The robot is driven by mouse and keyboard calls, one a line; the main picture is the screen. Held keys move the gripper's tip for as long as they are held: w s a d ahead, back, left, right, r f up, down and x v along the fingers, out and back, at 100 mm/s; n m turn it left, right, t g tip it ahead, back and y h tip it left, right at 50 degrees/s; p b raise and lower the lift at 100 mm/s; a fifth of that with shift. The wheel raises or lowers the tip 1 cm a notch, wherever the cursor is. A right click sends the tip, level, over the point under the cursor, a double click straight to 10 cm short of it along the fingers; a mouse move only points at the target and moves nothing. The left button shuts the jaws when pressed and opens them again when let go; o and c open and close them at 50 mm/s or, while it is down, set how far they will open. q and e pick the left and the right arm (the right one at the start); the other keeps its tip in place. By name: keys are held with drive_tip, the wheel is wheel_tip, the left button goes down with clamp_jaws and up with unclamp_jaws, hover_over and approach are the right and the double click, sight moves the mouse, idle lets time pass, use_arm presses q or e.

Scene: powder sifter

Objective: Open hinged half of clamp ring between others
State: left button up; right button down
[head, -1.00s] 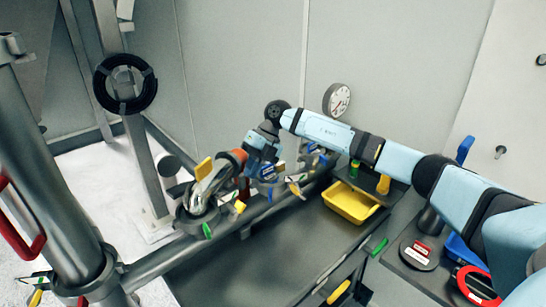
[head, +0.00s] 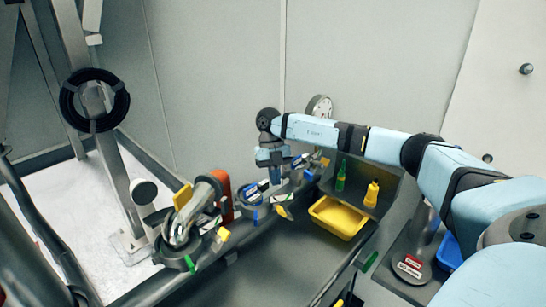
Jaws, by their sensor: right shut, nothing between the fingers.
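Several clamp rings stand in a row along the dark rail. The near clamp ring (head: 178,232) sits at the left around a silver bent pipe (head: 207,190), with yellow and green tabs. The middle clamp ring (head: 252,194) is small, with blue and yellow tabs, and partly hidden by my right wrist. Another ring (head: 301,166) lies farther along. I cannot tell whether the middle ring's hinged half is open. My right gripper (head: 277,177) points down just above the middle ring, shut and empty. Whether it touches the ring is unclear. My left gripper is out of view.
A yellow tray (head: 338,217), a green bottle (head: 341,176) and a yellow bottle (head: 371,193) are to the right. A round gauge (head: 320,107) is behind my arm.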

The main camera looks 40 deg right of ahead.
sight(280, 198)
drive_tip(key=s, duration=0.1)
drive_tip(key=s+a, duration=0.1)
drive_tip(key=s, duration=0.1)
drive_tip(key=shift+a+r+p, duration=0.3)
drive_tip(key=shift+p, duration=0.1)
drive_tip(key=shift+s, duration=0.15)
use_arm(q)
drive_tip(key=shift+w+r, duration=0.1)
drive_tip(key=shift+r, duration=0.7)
use_arm(e)
drive_tip(key=shift+f, duration=0.1)
drive_tip(key=shift+a, duration=0.15)
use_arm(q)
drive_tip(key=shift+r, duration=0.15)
use_arm(e)
drive_tip(key=shift+s+a+m, duration=0.1)
drive_tip(key=shift+s+m, duration=0.2)
